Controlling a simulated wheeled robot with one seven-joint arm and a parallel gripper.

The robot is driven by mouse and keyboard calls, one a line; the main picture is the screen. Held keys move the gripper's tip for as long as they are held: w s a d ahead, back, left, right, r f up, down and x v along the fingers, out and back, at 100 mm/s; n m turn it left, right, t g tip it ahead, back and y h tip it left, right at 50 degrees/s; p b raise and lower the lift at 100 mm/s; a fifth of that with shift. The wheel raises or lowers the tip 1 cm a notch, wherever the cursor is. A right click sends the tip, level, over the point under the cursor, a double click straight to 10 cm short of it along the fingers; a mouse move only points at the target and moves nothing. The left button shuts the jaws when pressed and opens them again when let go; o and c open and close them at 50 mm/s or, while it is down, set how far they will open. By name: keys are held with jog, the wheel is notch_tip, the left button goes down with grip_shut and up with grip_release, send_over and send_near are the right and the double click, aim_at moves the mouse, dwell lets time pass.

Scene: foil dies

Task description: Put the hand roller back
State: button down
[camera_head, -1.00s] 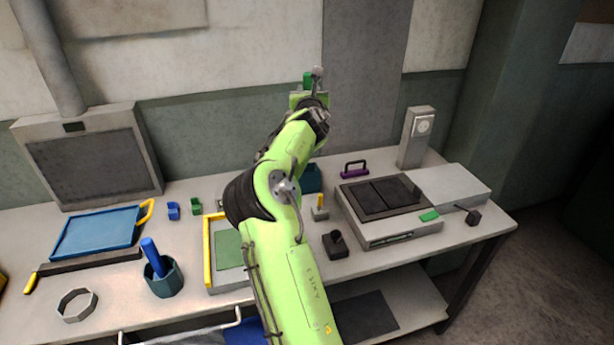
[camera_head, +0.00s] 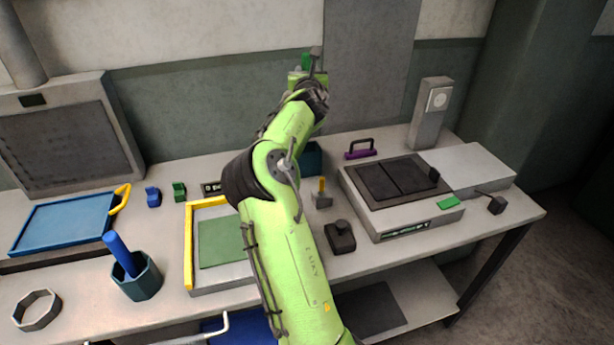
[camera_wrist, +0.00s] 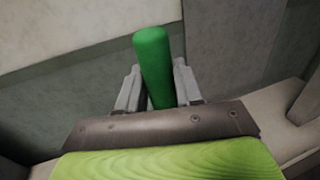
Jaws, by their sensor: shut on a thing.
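My gripper (camera_wrist: 160,82) is shut on a round-ended green handle (camera_wrist: 153,60), which stands up between its two fingers in the wrist view. I take this to be the hand roller; its roller part is not clear to see. In the head view the green piece (camera_head: 306,61) shows at the end of my raised arm, above the back of the bench and before the wall. The fingers are too small to make out there.
The bench holds a yellow-edged frame with a green sheet (camera_head: 222,243), a dark cup with a blue stick (camera_head: 137,281), a black-topped machine (camera_head: 400,205), a small yellow-handled tool (camera_head: 322,195), a purple handle (camera_head: 360,149) and a grey upright box (camera_head: 432,112). My arm hides the bench's middle.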

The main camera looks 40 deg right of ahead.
jog(key=shift+f+b, duration=0.55)
jog(key=shift+f, duration=0.4)
notch_tip(320, 180, down, 17)
jog(key=b, duration=0.5)
jog(key=shift+s+f, duration=0.1)
jog(key=shift+f, duration=0.1)
